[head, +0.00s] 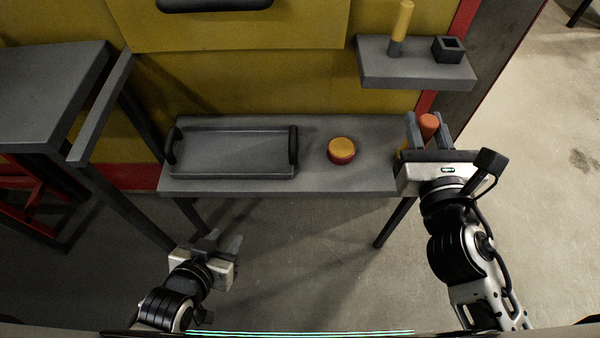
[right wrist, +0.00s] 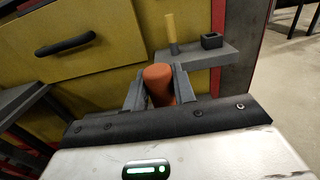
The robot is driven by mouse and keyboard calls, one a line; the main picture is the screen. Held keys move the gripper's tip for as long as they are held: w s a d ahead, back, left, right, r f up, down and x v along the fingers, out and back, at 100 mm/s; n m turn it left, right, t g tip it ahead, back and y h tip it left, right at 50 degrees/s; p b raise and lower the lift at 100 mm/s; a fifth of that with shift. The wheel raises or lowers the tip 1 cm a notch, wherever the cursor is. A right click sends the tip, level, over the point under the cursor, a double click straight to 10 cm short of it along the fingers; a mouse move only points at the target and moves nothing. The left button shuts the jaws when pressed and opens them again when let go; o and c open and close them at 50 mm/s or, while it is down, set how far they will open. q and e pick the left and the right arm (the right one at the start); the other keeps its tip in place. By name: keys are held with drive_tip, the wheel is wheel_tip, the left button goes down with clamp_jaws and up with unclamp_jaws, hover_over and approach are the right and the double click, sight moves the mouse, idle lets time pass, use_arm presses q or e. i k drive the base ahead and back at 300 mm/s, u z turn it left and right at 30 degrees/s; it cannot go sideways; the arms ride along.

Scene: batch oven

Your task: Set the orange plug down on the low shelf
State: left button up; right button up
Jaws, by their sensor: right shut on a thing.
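The orange plug (head: 429,124) is between the fingers of my right gripper (head: 428,130), which is shut on it. The plug also shows in the right wrist view (right wrist: 158,80), upright between the fingers (right wrist: 158,92). The gripper is over the right end of the low grey shelf (head: 315,181). Its body hides the plug's lower part, so I cannot tell whether the plug touches the shelf. My left gripper (head: 223,243) is low in front of the shelf, away from the plug; its finger gap is unclear.
A grey tray (head: 235,172) with black handles lies on the shelf's left part. A round yellow-and-red thing (head: 341,150) stands mid-shelf. Above right, a small wall shelf (head: 415,78) bears a yellow-topped peg (head: 402,22) and a dark hollow block (head: 448,50). A grey table (head: 50,95) stands left.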

sight(314, 159)
drive_tip(key=u, duration=2.9)
drive_tip(key=k, duration=1.25)
drive_tip(key=z, duration=1.7)
